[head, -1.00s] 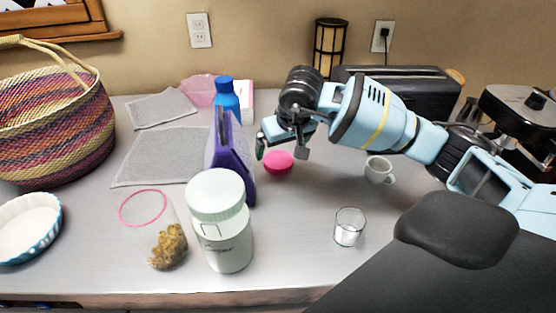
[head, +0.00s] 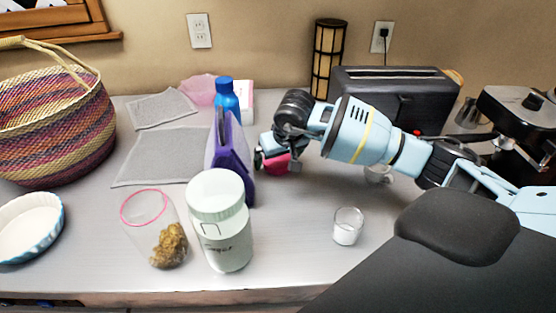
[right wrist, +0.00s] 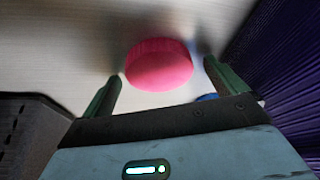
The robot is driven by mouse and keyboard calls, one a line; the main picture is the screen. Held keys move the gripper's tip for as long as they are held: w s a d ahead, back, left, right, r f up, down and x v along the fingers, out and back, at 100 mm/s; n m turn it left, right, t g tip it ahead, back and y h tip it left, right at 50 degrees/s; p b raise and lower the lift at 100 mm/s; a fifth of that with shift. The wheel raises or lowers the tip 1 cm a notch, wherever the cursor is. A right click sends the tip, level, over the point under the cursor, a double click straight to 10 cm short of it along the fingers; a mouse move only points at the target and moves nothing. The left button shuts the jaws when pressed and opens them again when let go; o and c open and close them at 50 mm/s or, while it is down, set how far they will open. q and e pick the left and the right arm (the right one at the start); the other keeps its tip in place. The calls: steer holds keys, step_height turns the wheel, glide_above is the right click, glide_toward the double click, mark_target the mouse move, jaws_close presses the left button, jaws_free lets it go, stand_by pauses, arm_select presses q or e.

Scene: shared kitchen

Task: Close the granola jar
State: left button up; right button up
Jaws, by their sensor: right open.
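The granola jar (head: 150,235) is a clear, tilted-looking jar with a pink rim and brown granola at its bottom, at the front left of the counter in the head view. Its mouth is open. My right gripper (head: 275,165) is down at the lid. In the right wrist view the pink lid (right wrist: 158,65) lies between and just beyond the two open fingers (right wrist: 163,88), with a gap on each side. My left gripper is not in view.
A white-lidded canister (head: 228,225) stands right beside the jar. A purple upright object (head: 232,160) and a blue bottle (head: 226,98) stand left of my right gripper. A small glass (head: 347,227) and a white cup (head: 377,174) are at right. A white dish (head: 30,228) is far left.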

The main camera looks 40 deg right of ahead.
mark_target(279, 160)
steer(key=c, duration=1.1)
steer(key=shift+o, duration=0.2)
step_height(279, 160, up, 10)
